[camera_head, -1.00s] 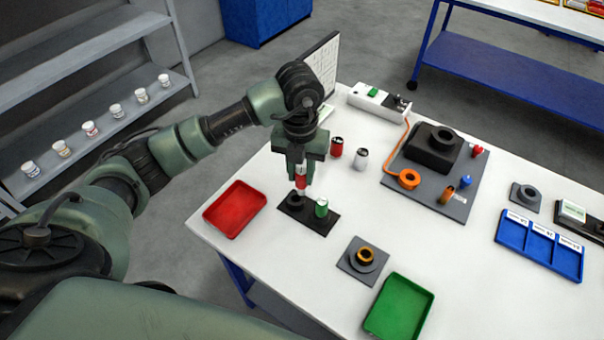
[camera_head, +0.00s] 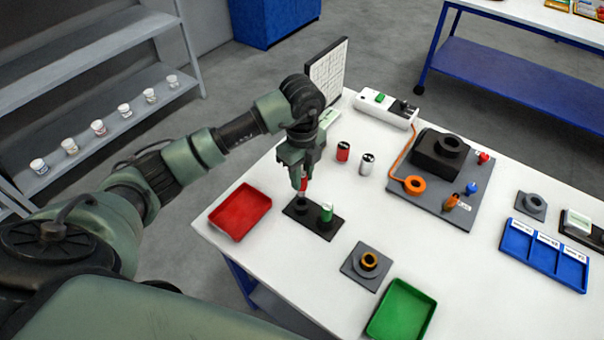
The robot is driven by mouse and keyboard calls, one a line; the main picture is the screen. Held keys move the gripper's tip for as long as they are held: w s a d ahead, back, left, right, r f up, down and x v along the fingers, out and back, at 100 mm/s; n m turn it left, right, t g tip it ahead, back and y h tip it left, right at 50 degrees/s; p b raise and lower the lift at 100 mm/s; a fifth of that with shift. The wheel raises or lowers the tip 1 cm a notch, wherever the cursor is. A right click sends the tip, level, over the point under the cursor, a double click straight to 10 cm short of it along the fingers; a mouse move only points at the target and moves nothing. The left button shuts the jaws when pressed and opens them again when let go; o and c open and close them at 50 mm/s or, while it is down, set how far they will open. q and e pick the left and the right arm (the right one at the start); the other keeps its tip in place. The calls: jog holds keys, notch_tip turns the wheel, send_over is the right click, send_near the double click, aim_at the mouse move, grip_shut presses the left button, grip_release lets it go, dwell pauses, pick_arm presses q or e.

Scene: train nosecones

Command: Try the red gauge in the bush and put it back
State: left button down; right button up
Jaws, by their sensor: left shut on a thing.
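My left gripper (camera_head: 302,183) is shut on the red gauge (camera_head: 304,185) and holds it upright. The gauge is over the left socket of the black stand (camera_head: 324,230), with its lower end at the socket; how far it sits inside is hard to tell. The green gauge (camera_head: 327,212) stands in the right socket of the same stand. The bush (camera_head: 370,259) is a bronze ring in a grey block (camera_head: 358,271), to the front right of the stand, and no gauge is in it. My right gripper is out of view.
A red tray (camera_head: 240,211) lies left of the stand and a green tray (camera_head: 401,311) at the front. A red cylinder (camera_head: 343,152) and a silver one (camera_head: 367,165) stand behind. A grey board (camera_head: 463,212) with fixtures and a blue divided tray (camera_head: 543,255) are on the right.

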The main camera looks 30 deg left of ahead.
aim_at(302, 191)
pick_arm(q)
jog(key=shift+f+b, duration=2.2)
jog(key=shift+f, duration=1.05)
jog(key=c, duration=1.1)
grip_release()
jog(key=shift+o, duration=0.2)
notch_tip(302, 191, up, 7)
jog(key=shift+f+b, duration=0.1)
jog(key=shift+b, duration=0.8)
jog(key=shift+r, duration=0.55)
jog(key=shift+f, duration=0.1)
